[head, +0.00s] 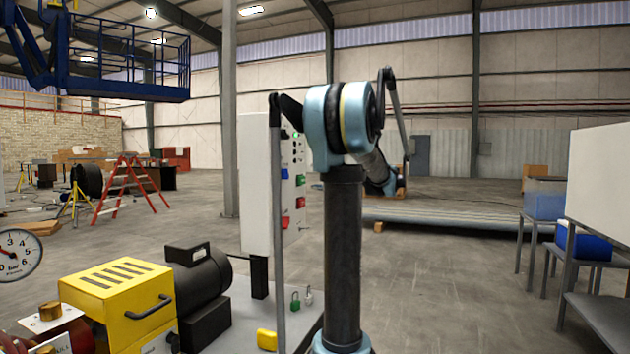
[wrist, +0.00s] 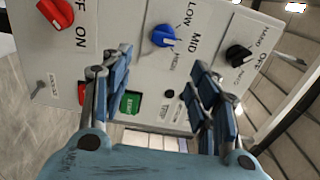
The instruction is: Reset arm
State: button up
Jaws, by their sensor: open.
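My arm stands in the middle of the head view, its upper link upright and its forearm reaching away behind the blue joint. My gripper is not clearly visible there. In the wrist view my gripper (wrist: 162,84) is open, its blue fingers apart and nothing seen between them except the panel face beyond. The grey control panel (wrist: 115,45) fills much of that view, tilted. It carries a red knob (wrist: 57,12) by "ON", a blue knob (wrist: 162,36) by "LOW" and "MID", a black knob (wrist: 238,52) and a green START button (wrist: 131,103). Contact with the panel cannot be told.
The panel's box (head: 256,185) stands just left of my arm in the head view. A yellow-covered machine (head: 115,290) with a black motor (head: 200,285) is at lower left. A blue bin (head: 583,246) and a white board (head: 600,180) are at right. Open floor lies between.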

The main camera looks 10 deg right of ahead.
jog(key=shift+a, duration=0.1)
jog(key=s+a+f+n+g+h, duration=0.3)
jog(key=s+a+f+g+h, duration=0.3)
jog(key=s+a+f, duration=1.15)
jog(key=s+d+f+n+g+h, duration=0.1)
jog(key=s+d+f+n+h, duration=0.1)
jog(key=s+f, duration=0.8)
jog(key=s+d+f+n+g+h, duration=0.1)
jog(key=s+d+f+h, duration=0.4)
jog(key=s+f, duration=0.5)
notch_tip(320, 180, down, 3)
jog(key=shift+s+d+f+n+h, duration=0.15)
jog(key=shift+s+f+n+h, duration=0.1)
jog(key=shift+n+h, duration=0.5)
jog(key=shift+w+f, duration=0.15)
jog(key=shift+w, duration=0.3)
